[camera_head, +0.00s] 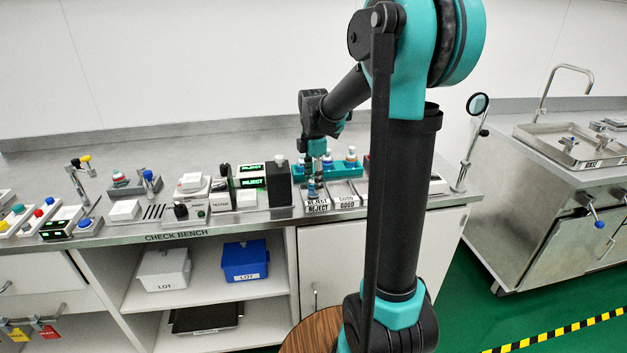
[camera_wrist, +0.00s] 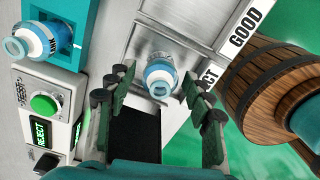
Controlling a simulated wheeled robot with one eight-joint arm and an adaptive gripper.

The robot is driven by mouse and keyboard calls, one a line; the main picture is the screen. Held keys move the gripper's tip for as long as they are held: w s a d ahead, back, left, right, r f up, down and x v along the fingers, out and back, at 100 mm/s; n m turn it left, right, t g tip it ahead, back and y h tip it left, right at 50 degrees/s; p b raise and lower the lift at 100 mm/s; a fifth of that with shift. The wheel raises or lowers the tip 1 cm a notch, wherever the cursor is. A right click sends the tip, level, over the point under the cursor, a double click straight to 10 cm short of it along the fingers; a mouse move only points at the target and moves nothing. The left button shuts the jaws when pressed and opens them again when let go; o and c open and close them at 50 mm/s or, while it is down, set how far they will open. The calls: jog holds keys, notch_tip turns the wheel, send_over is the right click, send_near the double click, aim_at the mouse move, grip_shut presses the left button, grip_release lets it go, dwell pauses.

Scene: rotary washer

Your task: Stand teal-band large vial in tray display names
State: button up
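The teal-band vial (camera_wrist: 158,76), with a pale cap, stands apparently upright in the metal tray (camera_wrist: 130,50) whose partly hidden label ends in "CT". In the head view, my gripper (camera_head: 314,192) is low over the tray labelled REJECT (camera_head: 317,208), beside the GOOD tray (camera_head: 347,202). The fingers (camera_wrist: 157,98) are spread to either side of the vial, with visible gaps; it looks free of them. The lit display (camera_head: 252,183) reads REJECT, and it also shows in the wrist view (camera_wrist: 40,134). The vial's base is hidden.
A teal rack (camera_head: 341,168) with vials stands behind the trays; one of its vials (camera_wrist: 32,42) shows in the wrist view. A black block (camera_head: 279,186) stands left of the trays. A wooden barrel-like stool (camera_wrist: 252,95) is beyond the bench edge.

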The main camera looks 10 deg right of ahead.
notch_tip(320, 180, up, 12)
jog(key=s+d+f+m+t, duration=0.2)
jog(key=s+f+m, duration=0.8)
jog(key=s, duration=0.1)
jog(key=s+d+f+m+t, duration=0.2)
jog(key=s+f+m, duration=0.8)
jog(key=s+f, duration=0.1)
jog(key=shift+f+m, duration=0.3)
dwell(0.4)
